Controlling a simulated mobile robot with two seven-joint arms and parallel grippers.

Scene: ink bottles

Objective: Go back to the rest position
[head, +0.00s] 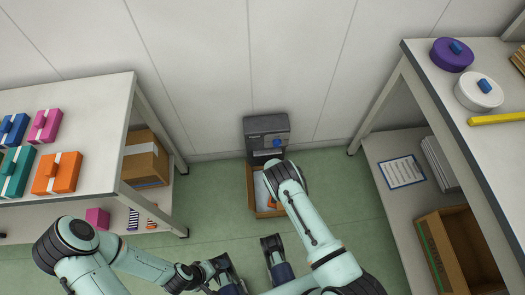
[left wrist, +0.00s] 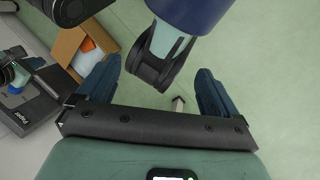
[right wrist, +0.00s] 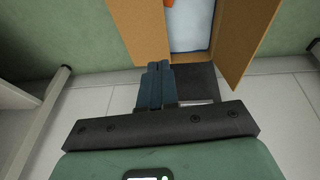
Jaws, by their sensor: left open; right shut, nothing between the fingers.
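My left arm reaches in from the left in the head view. Its gripper (head: 222,275) is low in the middle, partly hard to make out. In the left wrist view the left gripper (left wrist: 157,70) has its dark blue fingers wide apart, with nothing held. My right arm bends over the open cardboard box (head: 250,190) in the head view, and its gripper is hidden there. In the right wrist view the right gripper (right wrist: 160,66) has its fingers together and empty, close to the box (right wrist: 141,35).
A dark grey machine (head: 260,125) with a blue knob stands by the wall behind the box. A white table (head: 95,100) with several coloured boxes stands left. A white shelf (head: 430,58) with a purple and a white disc stands right. Green floor (head: 215,195) between them is mostly clear.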

